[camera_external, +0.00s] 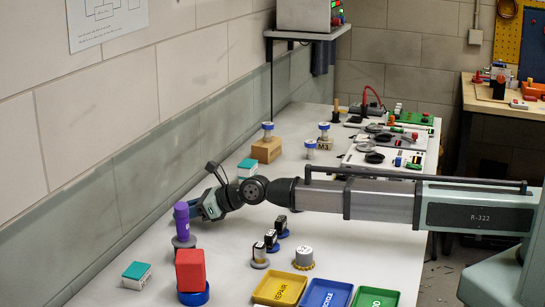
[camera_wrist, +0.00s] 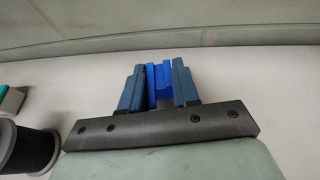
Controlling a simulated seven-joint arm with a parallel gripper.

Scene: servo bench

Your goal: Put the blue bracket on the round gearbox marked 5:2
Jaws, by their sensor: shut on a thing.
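My gripper (camera_external: 193,209) is low over the bench at the left, pointing toward the wall. In the wrist view its two fingers (camera_wrist: 159,86) are shut on the blue bracket (camera_wrist: 158,78), which shows as upright blue faces between them. In the external view I cannot make out the bracket. A round silver-grey unit with a toothed gold base (camera_external: 304,256) stands at the front middle, well away from my gripper. It may be a gearbox, but no 5:2 mark is readable on it. I cannot tell which thing is the gearbox marked 5:2.
A purple cylinder on a dark round base (camera_external: 182,220) stands close beside my gripper. A red block on a blue round base (camera_external: 190,270) and a teal-and-white box (camera_external: 136,273) are in front. Several small motors (camera_external: 272,240) and yellow, blue and green trays (camera_external: 280,287) lie right.

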